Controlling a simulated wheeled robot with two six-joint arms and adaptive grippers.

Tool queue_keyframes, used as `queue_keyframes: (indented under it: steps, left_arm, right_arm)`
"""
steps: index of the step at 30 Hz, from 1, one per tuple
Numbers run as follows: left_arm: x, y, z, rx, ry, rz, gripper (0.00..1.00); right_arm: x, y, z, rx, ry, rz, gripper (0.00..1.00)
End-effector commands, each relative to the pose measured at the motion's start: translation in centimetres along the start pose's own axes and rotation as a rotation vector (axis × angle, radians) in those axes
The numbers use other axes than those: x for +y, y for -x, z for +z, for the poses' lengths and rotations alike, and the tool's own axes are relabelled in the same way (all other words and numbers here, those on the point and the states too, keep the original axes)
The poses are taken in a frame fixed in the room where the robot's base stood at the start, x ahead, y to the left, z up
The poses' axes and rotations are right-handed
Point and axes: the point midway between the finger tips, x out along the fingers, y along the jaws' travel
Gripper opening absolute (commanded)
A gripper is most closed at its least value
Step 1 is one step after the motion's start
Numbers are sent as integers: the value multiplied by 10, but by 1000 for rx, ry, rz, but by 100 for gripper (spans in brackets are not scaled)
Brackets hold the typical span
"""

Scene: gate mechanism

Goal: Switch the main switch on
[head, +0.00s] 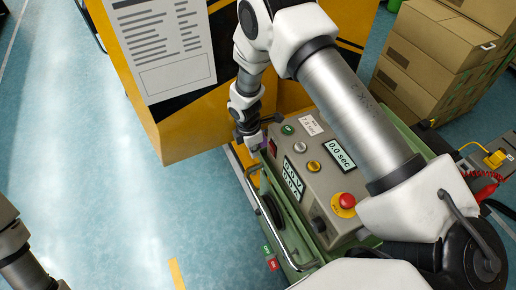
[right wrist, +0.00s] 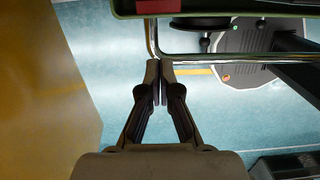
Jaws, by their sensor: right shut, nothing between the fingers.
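The grey control panel (head: 318,172) sits on a green cabinet in the head view. A small red switch (head: 273,148) shows at its upper left corner, seemingly the main switch; I cannot tell its position. My right gripper (head: 254,143) is beside this corner, close to the red switch. In the right wrist view its fingers (right wrist: 160,64) are shut together and empty, with their tips by a chrome rail (right wrist: 230,59). A red patch (right wrist: 157,5) lies beyond the rail at the top. Part of my left arm shows at the lower left; its gripper is out of view.
The panel bears a green button (head: 288,129), a yellow knob (head: 313,166), displays and a red emergency button (head: 346,201). A yellow machine part (head: 180,128) stands behind the gripper. Cardboard boxes (head: 425,60) stand at the upper right. The blue floor at left is clear.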

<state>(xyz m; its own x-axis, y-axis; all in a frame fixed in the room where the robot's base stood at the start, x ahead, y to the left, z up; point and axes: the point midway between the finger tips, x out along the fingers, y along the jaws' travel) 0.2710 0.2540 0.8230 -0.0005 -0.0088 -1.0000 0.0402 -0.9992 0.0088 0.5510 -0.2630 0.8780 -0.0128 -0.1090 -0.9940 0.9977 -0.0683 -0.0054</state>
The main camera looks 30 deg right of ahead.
Motion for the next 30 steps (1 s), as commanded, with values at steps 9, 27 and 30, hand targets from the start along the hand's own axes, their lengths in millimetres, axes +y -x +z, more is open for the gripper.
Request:
queue_keyframes:
  steps: [9,27,30]
  left_arm:
    - [0,-19,1,-2,-1,0,40]
    - [0,-20,1,-2,-1,0,40]
    - [0,-20,1,-1,-1,0,40]
  right_arm:
    - [1,67,-17,0,0,5,0]
    - [0,81,-20,1,0,2,0]
    - [0,81,-20,0,0,2,0]
